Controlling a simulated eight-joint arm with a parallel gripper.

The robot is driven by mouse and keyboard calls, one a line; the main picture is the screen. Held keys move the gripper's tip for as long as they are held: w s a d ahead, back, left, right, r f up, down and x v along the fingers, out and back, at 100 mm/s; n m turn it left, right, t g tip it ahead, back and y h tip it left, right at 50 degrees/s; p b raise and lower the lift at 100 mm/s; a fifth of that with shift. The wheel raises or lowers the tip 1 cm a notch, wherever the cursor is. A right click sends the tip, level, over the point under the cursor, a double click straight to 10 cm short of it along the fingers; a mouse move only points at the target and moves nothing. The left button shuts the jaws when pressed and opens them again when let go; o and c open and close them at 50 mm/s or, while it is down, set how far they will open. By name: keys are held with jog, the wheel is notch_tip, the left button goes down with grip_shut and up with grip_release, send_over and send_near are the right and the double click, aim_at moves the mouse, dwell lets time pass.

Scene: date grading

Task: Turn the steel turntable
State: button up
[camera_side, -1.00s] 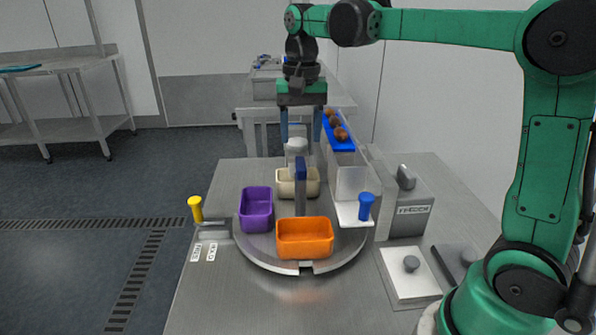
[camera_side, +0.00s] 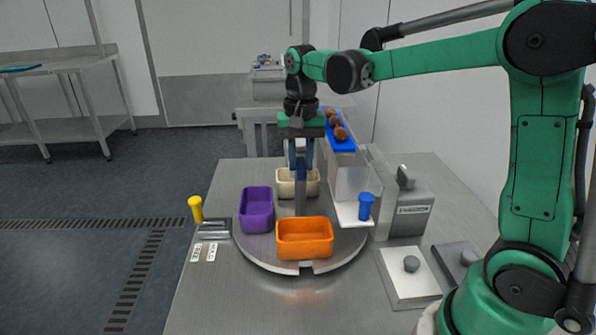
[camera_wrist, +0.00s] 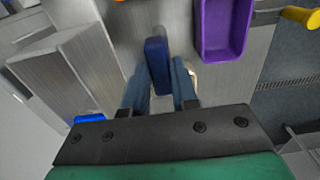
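The round steel turntable (camera_side: 262,257) lies on the steel bench and carries a purple bin (camera_side: 256,210), an orange bin (camera_side: 305,240) and a cream bin (camera_side: 284,188). A grey post (camera_side: 300,200) with a blue handle (camera_wrist: 156,60) rises from its middle. My gripper (camera_side: 301,166) points straight down over the post. Its two blue fingers lie along both sides of the handle and look closed on it. The wrist view also shows my gripper (camera_wrist: 160,63) with the handle between its fingertips. The far part of the turntable is partly hidden by the bins.
A blue chute (camera_side: 341,143) with several brown dates stands behind right, above a pale plate with a blue knob (camera_side: 366,205). A grey machine (camera_side: 408,208) stands at the right. A yellow knob (camera_side: 196,208) stands at the left edge.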

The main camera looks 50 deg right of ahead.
grip_shut()
dwell(1.1)
